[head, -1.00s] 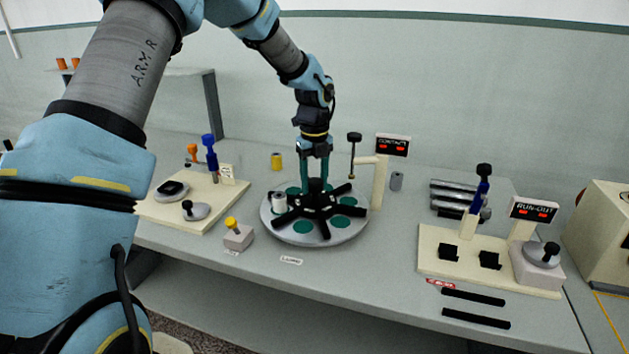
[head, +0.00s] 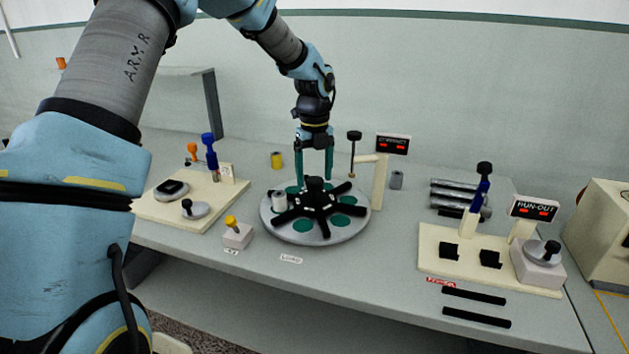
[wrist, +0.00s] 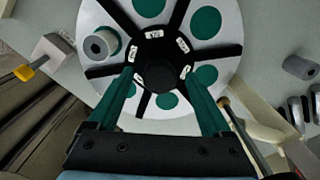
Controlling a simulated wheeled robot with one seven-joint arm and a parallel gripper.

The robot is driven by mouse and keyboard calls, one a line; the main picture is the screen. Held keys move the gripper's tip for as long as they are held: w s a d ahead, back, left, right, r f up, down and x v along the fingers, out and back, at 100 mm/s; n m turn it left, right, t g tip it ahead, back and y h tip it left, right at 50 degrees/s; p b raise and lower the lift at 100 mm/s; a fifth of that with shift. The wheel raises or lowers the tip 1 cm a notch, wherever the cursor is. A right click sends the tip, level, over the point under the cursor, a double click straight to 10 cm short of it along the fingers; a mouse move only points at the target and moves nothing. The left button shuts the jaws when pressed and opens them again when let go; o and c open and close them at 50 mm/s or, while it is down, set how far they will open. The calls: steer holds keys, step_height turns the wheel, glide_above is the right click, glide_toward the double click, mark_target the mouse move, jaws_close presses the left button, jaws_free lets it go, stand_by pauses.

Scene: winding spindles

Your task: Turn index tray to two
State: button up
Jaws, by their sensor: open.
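The index tray (head: 325,234) is a round grey disc with green circular spots and a black spoked hub (head: 314,200) with a knob on top. It also shows in the wrist view (wrist: 218,18), with small white labels on the hub; their numbers are too small to read. A grey-white hollow cylinder (head: 279,201) stands on one spot at the tray's left, also in the wrist view (wrist: 100,45). My gripper (head: 314,176) is open, pointing down above the hub. In the wrist view its green fingers (wrist: 165,85) are spread on either side of the knob, apart from it.
A post with a CONTACT display (head: 392,144) stands just right of the tray. A block with a yellow knob (head: 238,234) sits front left. A cream board (head: 185,200) lies left; the RUN-OUT station (head: 490,262) is at right. The table front is mostly clear.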

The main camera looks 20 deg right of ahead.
step_height(320, 180, up, 9)
steer(key=b, duration=0.1)
steer(key=shift+b, duration=0.4)
